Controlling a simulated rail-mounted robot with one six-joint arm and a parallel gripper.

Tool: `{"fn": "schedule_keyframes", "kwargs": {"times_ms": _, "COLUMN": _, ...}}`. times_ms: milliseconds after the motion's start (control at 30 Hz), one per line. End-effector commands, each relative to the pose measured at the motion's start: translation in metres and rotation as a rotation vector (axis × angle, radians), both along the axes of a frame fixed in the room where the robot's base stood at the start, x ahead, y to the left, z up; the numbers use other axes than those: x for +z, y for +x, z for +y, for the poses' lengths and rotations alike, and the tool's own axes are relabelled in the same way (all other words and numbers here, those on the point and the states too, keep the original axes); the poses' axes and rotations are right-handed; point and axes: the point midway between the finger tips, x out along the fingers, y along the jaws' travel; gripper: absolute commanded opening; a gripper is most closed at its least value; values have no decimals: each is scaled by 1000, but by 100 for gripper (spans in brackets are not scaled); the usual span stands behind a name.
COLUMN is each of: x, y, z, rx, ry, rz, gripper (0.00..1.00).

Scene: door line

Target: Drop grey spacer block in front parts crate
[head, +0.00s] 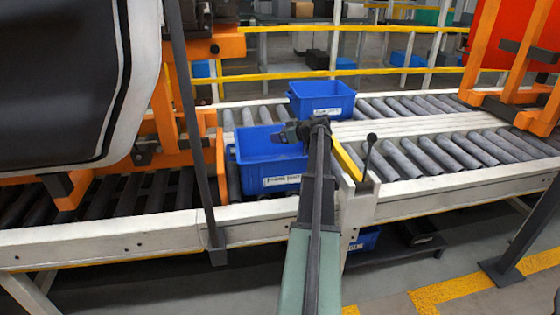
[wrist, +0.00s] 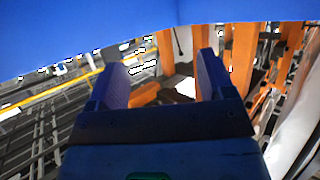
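The near blue crate (head: 258,160), with a white label on its front, stands on the roller conveyor in the middle of the head view. My gripper (head: 290,133) is at the right side of this crate's opening, near its rim height. In the wrist view its two fingers (wrist: 162,78) stand apart with nothing visible between them. A blue surface (wrist: 150,25) fills the top of the wrist view, close to the fingers; it looks like a crate wall. I cannot make out a grey spacer block in either view, and the crate's inside is mostly hidden.
A second blue crate (head: 322,112) stands behind and right of the near one. An upright black-knobbed lever (head: 369,152) is right of my arm. An orange frame holding a dark door (head: 70,80) stands at left. Rollers (head: 440,150) at right are bare.

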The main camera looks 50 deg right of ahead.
Motion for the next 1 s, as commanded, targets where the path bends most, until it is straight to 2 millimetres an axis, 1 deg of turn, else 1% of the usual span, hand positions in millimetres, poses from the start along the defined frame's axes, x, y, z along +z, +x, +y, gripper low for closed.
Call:
{"fn": "schedule_keyframes", "kwargs": {"times_ms": 267, "x": 1, "y": 0, "z": 0, "rx": 0, "ry": 0, "rz": 0, "gripper": 77}}
{"fn": "schedule_keyframes", "kwargs": {"times_ms": 367, "x": 7, "y": 0, "z": 0, "rx": 0, "ry": 0, "rz": 0, "gripper": 77}}
{"fn": "schedule_keyframes", "kwargs": {"times_ms": 467, "x": 21, "y": 0, "z": 0, "rx": 0, "ry": 0, "rz": 0, "gripper": 77}}
{"fn": "schedule_keyframes", "kwargs": {"times_ms": 567, "x": 44, "y": 0, "z": 0, "rx": 0, "ry": 0, "rz": 0, "gripper": 77}}
{"fn": "schedule_keyframes", "kwargs": {"times_ms": 800, "x": 115, "y": 0, "z": 0, "rx": 0, "ry": 0, "rz": 0, "gripper": 77}}
{"fn": "schedule_keyframes", "kwargs": {"times_ms": 1000, "x": 171, "y": 0, "z": 0, "rx": 0, "ry": 0, "rz": 0, "gripper": 77}}
